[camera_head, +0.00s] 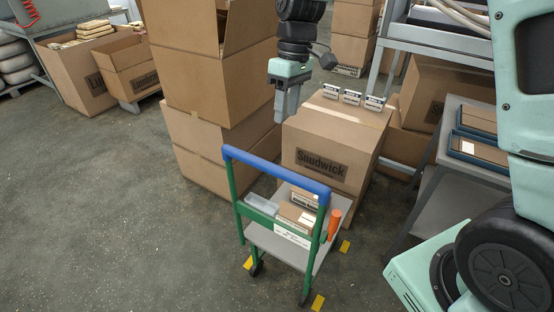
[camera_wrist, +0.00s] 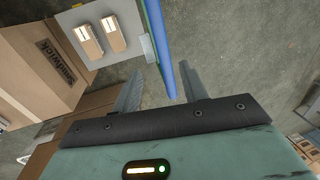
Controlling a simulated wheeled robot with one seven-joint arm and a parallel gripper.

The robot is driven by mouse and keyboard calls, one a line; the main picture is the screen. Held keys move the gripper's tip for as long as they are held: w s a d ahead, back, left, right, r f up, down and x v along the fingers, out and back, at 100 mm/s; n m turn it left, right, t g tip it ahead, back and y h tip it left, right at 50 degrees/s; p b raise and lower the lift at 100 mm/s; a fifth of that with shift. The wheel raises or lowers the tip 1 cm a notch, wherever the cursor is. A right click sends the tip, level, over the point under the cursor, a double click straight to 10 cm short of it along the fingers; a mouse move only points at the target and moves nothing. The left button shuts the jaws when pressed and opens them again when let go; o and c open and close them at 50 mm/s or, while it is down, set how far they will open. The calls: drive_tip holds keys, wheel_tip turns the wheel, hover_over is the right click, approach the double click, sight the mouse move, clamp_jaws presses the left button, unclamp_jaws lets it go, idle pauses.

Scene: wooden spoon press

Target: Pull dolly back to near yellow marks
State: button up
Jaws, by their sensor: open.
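The dolly (camera_head: 267,240) has a grey deck, a green frame and a blue handle bar (camera_head: 275,172). It stands in the middle of the head view, in front of stacked boxes. Yellow marks (camera_head: 317,302) lie on the floor close around its wheels; others show at its left wheel and right side. My gripper (camera_head: 283,110) hangs above and behind the handle in the head view, pointing down. In the wrist view my gripper (camera_wrist: 166,92) is open, and the blue handle bar (camera_wrist: 163,50) runs into the space between the fingers. I cannot tell whether they touch it.
A "Snudwick" carton (camera_head: 325,155) stands right behind the dolly, with tall stacked boxes (camera_head: 205,90) to its left. A grey table (camera_head: 470,175) with trays is at right. Small boxes and an orange-handled item (camera_head: 334,222) are on the dolly. Floor at left is free.

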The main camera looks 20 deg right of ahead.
sight(279, 168)
drive_tip(key=f, duration=0.5)
drive_tip(key=s+a+f, duration=0.1)
drive_tip(key=f, duration=0.4)
drive_tip(key=a+f+p, duration=0.1)
drive_tip(key=f, duration=0.4)
drive_tip(key=shift+s+a, duration=0.25)
drive_tip(key=shift+s, duration=0.15)
clamp_jaws()
